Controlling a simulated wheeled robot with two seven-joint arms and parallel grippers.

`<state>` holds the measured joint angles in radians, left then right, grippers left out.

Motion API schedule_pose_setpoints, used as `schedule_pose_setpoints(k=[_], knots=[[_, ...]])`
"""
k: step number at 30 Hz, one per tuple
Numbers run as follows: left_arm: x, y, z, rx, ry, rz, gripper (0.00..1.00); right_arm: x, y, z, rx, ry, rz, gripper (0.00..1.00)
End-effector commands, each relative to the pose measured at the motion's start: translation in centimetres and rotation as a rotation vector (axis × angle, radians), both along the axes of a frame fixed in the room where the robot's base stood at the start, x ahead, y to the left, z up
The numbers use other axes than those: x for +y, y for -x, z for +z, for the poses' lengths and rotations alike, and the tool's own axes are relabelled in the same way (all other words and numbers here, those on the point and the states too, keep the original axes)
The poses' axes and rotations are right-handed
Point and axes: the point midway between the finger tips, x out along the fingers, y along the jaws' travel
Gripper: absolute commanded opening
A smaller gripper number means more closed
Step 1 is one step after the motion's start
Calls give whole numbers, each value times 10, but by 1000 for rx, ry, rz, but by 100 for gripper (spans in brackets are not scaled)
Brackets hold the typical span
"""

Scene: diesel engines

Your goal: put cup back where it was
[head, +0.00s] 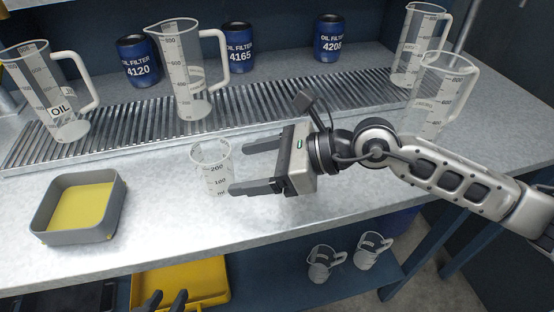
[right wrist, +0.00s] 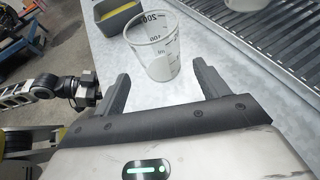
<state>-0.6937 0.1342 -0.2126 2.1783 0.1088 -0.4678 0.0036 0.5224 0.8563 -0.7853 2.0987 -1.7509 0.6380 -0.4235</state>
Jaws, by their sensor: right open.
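A small clear measuring cup (head: 211,172) with black marks up to 200 stands upright on the metal bench, in front of the slatted grate. It also shows in the right wrist view (right wrist: 155,45) and looks empty. My right gripper (head: 238,168) reaches in from the right, open and empty. Its two fingertips point at the cup, which stands just ahead of and roughly centred between them. I see no clear contact. My left gripper (head: 167,299) shows only at the bottom edge, below the bench front, with its dark fingers apart and nothing between them.
A grey tray with yellow liquid (head: 116,214) stands left of the cup. Large jugs (head: 187,85) and blue oil filter cans (head: 239,50) line the back around the grate (head: 130,118). Two cups (head: 321,263) and a yellow bin (head: 205,283) are below the bench.

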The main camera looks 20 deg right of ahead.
Motion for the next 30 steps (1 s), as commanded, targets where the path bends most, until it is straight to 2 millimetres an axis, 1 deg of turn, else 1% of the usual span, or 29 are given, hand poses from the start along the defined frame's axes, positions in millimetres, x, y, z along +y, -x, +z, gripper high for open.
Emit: schedule_pose_setpoints(k=[1,3,6,9,14,30], knots=[[0,0,-3,1,3,1,36,-12,3,1,1,5,-4,74],[-1,1,-4,1,7,1,36,-22,9,7,0,5,-2,74],[-1,0,-2,-7,10,2,36,-35,13,12,1,2,-3,74],[-1,0,-1,-12,9,1,36,-42,17,17,1,0,-1,74],[-1,0,-1,-13,9,1,36,-46,19,20,0,-1,0,74],[-1,-2,0,-16,7,1,36,-45,19,21,0,-1,0,74]])
